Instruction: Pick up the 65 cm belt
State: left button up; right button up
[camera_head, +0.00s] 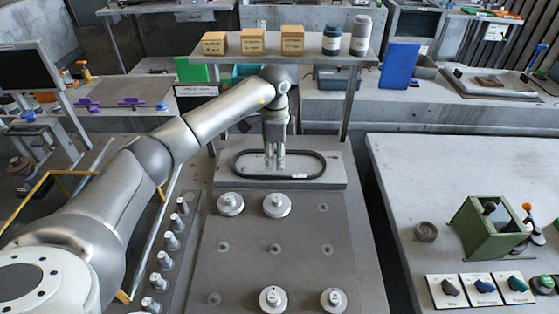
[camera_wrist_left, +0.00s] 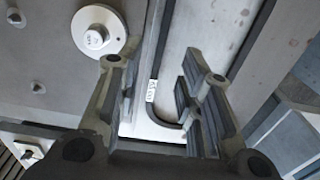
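The belt (camera_head: 258,176) is a black closed oval loop lying flat on a raised grey plate (camera_head: 335,176) at the far end of the pulley board. A small white label sits on its near run. My left gripper (camera_head: 275,165) points down over the belt's middle, close above it. In the left wrist view the gripper (camera_wrist_left: 163,72) is open, its two fingers spread apart. There the belt (camera_wrist_left: 158,60) and its label show between the fingers, with nothing held. I cannot tell whether the fingertips touch the plate. My right gripper is not in view.
Two pulleys (camera_head: 230,204) (camera_head: 276,205) stand on the board just nearer than the belt plate, and two more at its near edge. A shelf (camera_head: 340,58) with boxes and bottles stands behind the arm. A row of pegs (camera_head: 171,241) lies left; a table with a green box (camera_head: 487,229) stands right.

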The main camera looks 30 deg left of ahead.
aim_at(277, 176)
pick_arm(q)
jog(key=f+p, duration=0.1)
jog(key=f, duration=0.1)
jog(key=f+p, duration=0.1)
jog(key=f, duration=0.1)
jog(key=shift+w+d+f, duration=0.15)
jog(key=shift+d+f, duration=0.05)
jog(key=shift+f, duration=0.75)
grip_shut()
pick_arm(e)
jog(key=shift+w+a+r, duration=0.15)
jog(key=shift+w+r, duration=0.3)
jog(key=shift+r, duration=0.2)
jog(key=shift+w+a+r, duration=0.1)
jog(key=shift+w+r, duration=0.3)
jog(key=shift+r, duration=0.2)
